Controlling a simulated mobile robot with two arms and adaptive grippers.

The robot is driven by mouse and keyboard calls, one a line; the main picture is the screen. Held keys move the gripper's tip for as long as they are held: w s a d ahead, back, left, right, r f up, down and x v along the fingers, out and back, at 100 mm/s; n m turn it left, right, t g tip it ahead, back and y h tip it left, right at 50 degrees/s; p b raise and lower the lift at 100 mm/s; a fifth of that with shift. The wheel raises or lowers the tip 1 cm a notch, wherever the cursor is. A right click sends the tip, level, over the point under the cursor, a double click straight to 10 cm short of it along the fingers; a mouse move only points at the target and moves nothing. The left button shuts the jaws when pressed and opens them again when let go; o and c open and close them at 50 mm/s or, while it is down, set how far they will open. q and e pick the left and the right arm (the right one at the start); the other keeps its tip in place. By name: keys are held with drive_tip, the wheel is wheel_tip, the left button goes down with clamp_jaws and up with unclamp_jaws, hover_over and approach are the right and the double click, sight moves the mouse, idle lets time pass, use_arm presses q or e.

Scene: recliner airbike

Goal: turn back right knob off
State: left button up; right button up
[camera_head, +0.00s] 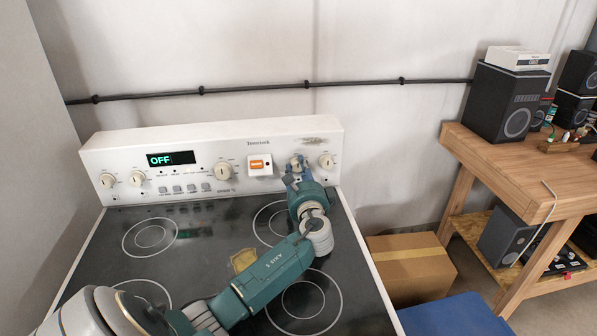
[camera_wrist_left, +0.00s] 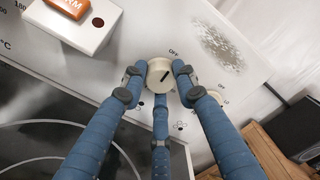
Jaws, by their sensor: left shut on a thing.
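The white stove (camera_head: 212,165) has a back panel with several cream knobs. My left gripper (camera_head: 297,170) is at the right part of the panel, shut on the left one of the two knobs there. That held knob (camera_wrist_left: 159,75) is between my blue fingers (camera_wrist_left: 157,88) in the left wrist view. Its dark pointer mark slants to the upper right, roughly towards the printed OFF label above it. The other right knob (camera_head: 326,161) stands free at the panel's end. My fingers hide part of the held knob in the head view. My right gripper is not in view.
An orange-lit switch (camera_head: 260,164) sits left of the held knob. The display (camera_head: 171,159) reads OFF. The dark cooktop (camera_head: 200,255) is under my left arm. A cardboard box (camera_head: 411,268) and wooden workbench (camera_head: 520,170) stand to the right.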

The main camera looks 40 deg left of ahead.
sight(296, 134)
use_arm(q)
drive_tip(key=o, duration=1.1)
drive_tip(key=shift+o, duration=0.2)
drive_tip(key=shift+r, duration=0.1)
wheel_tip(296, 134, up, 10)
drive_tip(key=shift+f, duration=0.1)
drive_tip(key=shift+s, duration=0.1)
drive_tip(key=shift+f, duration=0.1)
